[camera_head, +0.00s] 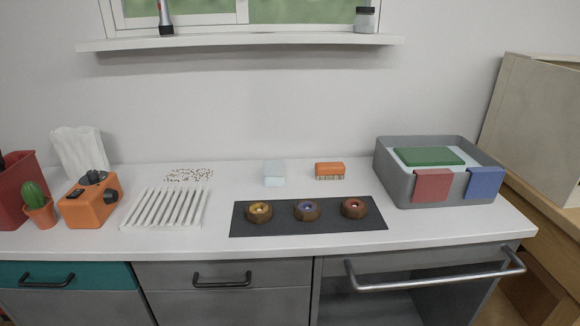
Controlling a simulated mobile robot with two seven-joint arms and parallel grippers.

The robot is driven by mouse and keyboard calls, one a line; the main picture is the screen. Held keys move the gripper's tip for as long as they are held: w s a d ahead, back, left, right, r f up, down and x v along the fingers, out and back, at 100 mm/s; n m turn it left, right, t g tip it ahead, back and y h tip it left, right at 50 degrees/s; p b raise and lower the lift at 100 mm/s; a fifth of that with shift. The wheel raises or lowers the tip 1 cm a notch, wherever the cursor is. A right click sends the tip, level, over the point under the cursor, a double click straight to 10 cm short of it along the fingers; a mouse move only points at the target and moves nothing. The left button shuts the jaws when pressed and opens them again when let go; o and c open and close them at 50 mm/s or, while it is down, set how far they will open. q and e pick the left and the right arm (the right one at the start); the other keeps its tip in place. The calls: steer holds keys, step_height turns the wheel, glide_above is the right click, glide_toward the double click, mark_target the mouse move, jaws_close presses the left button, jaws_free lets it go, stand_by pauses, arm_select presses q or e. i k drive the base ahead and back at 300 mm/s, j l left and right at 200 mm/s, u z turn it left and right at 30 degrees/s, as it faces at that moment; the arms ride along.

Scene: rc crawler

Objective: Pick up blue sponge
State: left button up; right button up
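A small pale blue block (274,174), which looks like the blue sponge, stands on the white counter (225,222) near the wall, a little left of an orange brush-like block. Its top is whitish blue and its front pale blue. Nothing touches it. Neither of my grippers is in view.
An orange block with bristles (329,170) lies right of the pale block. A dark mat (244,225) with three brown rings is in front. A grey bin (397,184) with red and blue cloths stands right. A white rack (165,208) and crumbs (190,174) lie left.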

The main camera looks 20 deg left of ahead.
mark_target(274, 170)
steer(key=u, duration=0.35)
steer(key=j+u, duration=0.15)
steer(key=u, duration=0.25)
steer(key=k+j+u, duration=0.1)
steer(key=u, duration=0.25)
